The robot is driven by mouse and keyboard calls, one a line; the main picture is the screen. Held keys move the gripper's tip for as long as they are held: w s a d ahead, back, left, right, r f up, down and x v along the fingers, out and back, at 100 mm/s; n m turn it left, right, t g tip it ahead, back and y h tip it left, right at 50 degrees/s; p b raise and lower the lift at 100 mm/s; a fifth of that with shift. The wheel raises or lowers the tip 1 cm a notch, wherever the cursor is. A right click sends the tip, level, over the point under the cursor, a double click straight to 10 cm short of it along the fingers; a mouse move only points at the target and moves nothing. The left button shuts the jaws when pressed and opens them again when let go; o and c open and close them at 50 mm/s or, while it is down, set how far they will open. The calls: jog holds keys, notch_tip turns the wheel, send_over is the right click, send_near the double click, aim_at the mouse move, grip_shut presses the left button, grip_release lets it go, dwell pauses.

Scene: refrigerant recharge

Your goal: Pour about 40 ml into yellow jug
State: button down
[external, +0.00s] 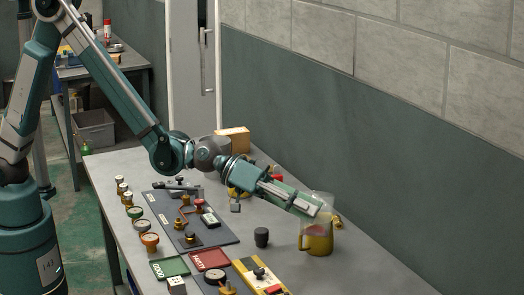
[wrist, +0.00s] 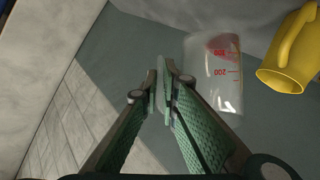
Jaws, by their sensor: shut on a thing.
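The yellow jug (external: 320,244) stands upright on the bench at the right, its handle to the left. The wrist view shows the yellow jug (wrist: 294,64) at the upper right. A clear beaker (wrist: 212,80) with red graduation marks, one reading 200, holds some pinkish liquid near one end. In the external view the clear beaker (external: 325,203) overlaps the jug; I cannot tell whether they touch. My gripper (external: 308,205) is at the beaker's left. In the wrist view my gripper (wrist: 162,80) is shut on a thin translucent part beside the beaker, apparently its handle.
A small black cup (external: 262,237) stands left of the jug. A yellow device (external: 262,277), green tray (external: 170,267) and red tray (external: 209,259) lie at the front. A dark panel (external: 222,233) with valves lies further left. A wall runs behind; bench to the jug's front right is clear.

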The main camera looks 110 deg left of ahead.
jog(key=shift+w+d+f+m+g+y+b, duration=0.15)
jog(key=shift+d+f+m+y+b, duration=0.55)
jog(key=shift+f+b, duration=1)
jog(key=shift+w+d+f+m+g+y+b, duration=0.15)
jog(key=shift+d+f+m+y+b, duration=0.5)
jog(key=shift+f, duration=1.9)
jog(key=shift+w+d+f+m+g+y+b, duration=0.15)
jog(key=shift+d+f+m+y+b, duration=0.25)
jog(key=shift+f+m+b, duration=1.25)
jog(key=shift+f+n, duration=0.45)
jog(key=shift+n, duration=0.25)
